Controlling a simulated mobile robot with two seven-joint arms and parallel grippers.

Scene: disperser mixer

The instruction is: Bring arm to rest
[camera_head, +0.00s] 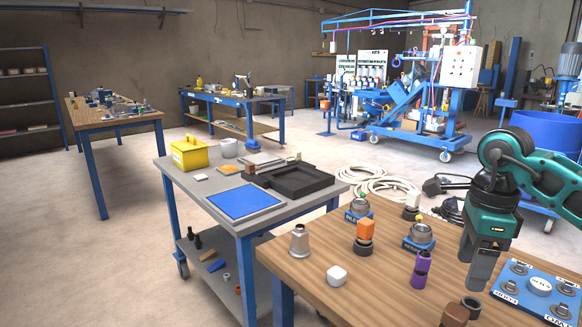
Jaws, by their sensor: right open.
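My right arm (545,170), teal and dark grey, comes in from the right edge. Its right gripper (474,270) points down over the right part of the wooden-topped table (317,247). The two grey fingers stand apart with nothing visible between them. A purple part (421,270) stands to the left of the fingers. My left gripper is not in view.
Several small parts stand around the gripper, including an orange-topped part (365,230), a metal flask-shaped part (299,241) and dark rings (454,315). A grey cart (213,212) stands left of the table. Cables (376,186) lie on the floor behind.

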